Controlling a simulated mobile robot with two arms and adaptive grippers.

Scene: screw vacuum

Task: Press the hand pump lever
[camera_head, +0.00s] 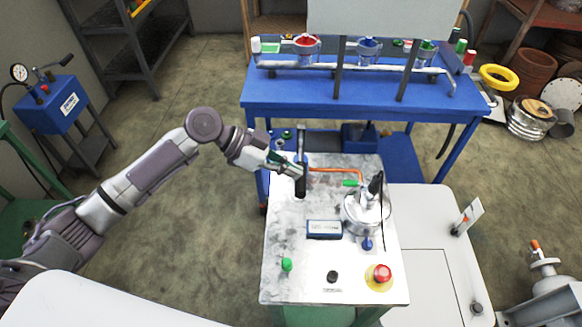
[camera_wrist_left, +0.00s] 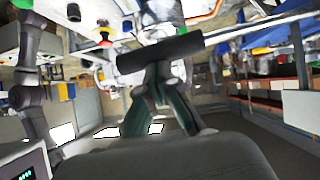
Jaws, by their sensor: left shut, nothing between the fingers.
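The hand pump lever (camera_head: 300,183) is a metal rod with a black grip. It stands at the back left of the metal-topped bench in the head view. My left gripper (camera_head: 295,170) reaches it from the left, with its fingertips right at the black grip. In the left wrist view the black grip (camera_wrist_left: 160,53) lies across the front of my shut fingers (camera_wrist_left: 162,72), its rod running off to the upper right. The fingers seem to meet the grip's side, not wrap around it; exact contact is unclear. My right gripper is not in view.
The bench top (camera_head: 285,235) carries a glass-and-metal vessel (camera_head: 367,208), a small blue-framed display (camera_head: 324,229) and a red emergency button (camera_head: 382,273). A blue table (camera_head: 290,92) with funnels stands behind. A blue pump box (camera_head: 60,103) is at far left. Open floor lies left of the bench.

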